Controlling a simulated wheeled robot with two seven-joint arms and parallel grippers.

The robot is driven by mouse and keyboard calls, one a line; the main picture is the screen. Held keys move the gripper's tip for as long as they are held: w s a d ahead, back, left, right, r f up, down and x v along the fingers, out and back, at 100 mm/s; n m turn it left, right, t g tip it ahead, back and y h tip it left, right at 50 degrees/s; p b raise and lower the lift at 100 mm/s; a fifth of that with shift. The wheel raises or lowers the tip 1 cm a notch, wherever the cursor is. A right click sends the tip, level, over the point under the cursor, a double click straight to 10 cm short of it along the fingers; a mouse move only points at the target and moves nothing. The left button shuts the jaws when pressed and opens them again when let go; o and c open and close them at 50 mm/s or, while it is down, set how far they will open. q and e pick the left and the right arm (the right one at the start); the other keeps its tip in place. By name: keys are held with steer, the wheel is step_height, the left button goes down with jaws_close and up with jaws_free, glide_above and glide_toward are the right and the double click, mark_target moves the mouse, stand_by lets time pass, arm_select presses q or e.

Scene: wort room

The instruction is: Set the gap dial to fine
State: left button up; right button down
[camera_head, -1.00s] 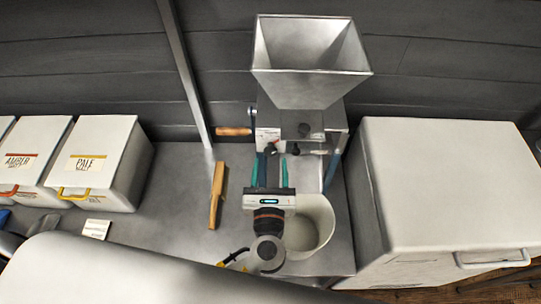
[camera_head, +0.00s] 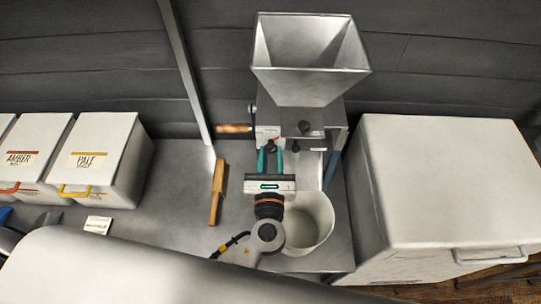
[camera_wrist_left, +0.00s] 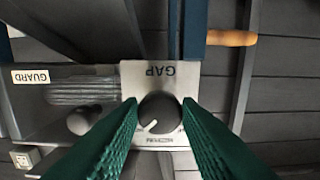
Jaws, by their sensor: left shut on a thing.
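The gap dial (camera_wrist_left: 160,112) is a dark round knob on a pale plate (camera_wrist_left: 145,72) marked GAP, which appears upside down in the left wrist view. Its white pointer line slants to the lower left there. The small lettering below the dial is unreadable. My left gripper (camera_head: 270,158) is at the front of the grain mill, below its metal hopper (camera_head: 310,85). In the left wrist view its green fingers (camera_wrist_left: 160,112) are shut on the dial, one on each side. In the head view the gripper hides most of the dial. My right gripper is not in view.
A guard knob (camera_wrist_left: 84,120) sits beside the dial, near a GUARD label (camera_wrist_left: 31,77). A wooden crank handle (camera_head: 234,128) sticks out left of the mill. A pale bucket (camera_head: 322,222) stands below the gripper. A wooden brush (camera_head: 217,192) lies to the left; a large white bin (camera_head: 440,180) stands right.

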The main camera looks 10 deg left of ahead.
arm_select(q)
steer(key=n+b, duration=0.3)
steer(key=n, duration=0.2)
steer(key=shift+f, duration=0.15)
steer(key=n+b, duration=0.2)
steer(key=n, duration=0.2)
steer(key=shift+n+b, duration=0.3)
steer(key=shift+b, duration=0.1)
steer(key=n+b, duration=0.3)
steer(key=n, duration=0.2)
steer(key=shift+d, duration=0.1)
steer(key=shift+n+b, duration=1.15)
steer(key=shift+n, duration=0.45)
steer(key=shift+r, duration=0.2)
steer(key=o, duration=0.9)
steer(key=shift+o, duration=0.2)
